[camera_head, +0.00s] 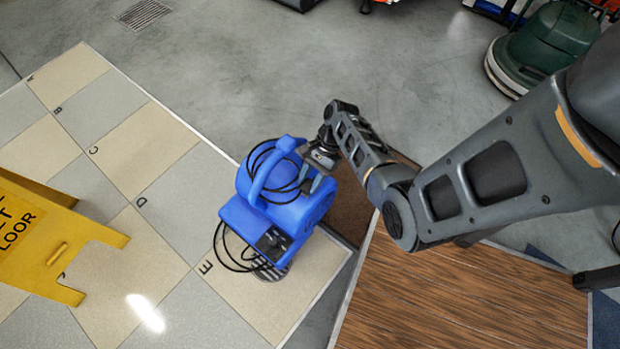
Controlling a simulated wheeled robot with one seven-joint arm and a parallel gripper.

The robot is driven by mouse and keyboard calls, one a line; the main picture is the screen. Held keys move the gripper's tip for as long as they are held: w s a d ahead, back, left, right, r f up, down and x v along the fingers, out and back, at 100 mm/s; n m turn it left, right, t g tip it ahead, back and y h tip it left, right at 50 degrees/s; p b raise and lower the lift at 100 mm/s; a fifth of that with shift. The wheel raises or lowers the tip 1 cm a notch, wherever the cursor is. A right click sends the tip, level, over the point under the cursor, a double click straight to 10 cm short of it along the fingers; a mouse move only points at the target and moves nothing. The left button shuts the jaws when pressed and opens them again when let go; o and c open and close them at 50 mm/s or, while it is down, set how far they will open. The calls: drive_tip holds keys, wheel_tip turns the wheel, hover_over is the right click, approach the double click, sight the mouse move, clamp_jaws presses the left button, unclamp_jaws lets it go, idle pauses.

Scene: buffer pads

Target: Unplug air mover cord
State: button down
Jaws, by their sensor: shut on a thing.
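The blue air mover (268,212) stands on the tiled sample floor near its right edge, by the tile marked E. Its raised handle (262,170) has a black cord (256,160) looped around it, and more cord hangs in loops at the lower left beside a dark control panel (271,242). My gripper (312,178) is at the upper right of the air mover, beside the cord loops. It is shut on what seems to be the cord; the fingertips are small and the exact held part is hard to see. No wall outlet or plug can be made out.
A yellow wet-floor sign (55,240) stands at the left. A wood-plank panel (460,300) lies at the lower right, with a brown mat (348,208) beside the air mover. A green floor machine (552,42) stands at the upper right.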

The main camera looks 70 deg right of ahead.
drive_tip(key=c, duration=0.6)
unclamp_jaws()
drive_tip(key=shift+p+v, duration=1.25)
drive_tip(key=shift+v, duration=2.65)
drive_tip(key=shift+d, duration=0.1)
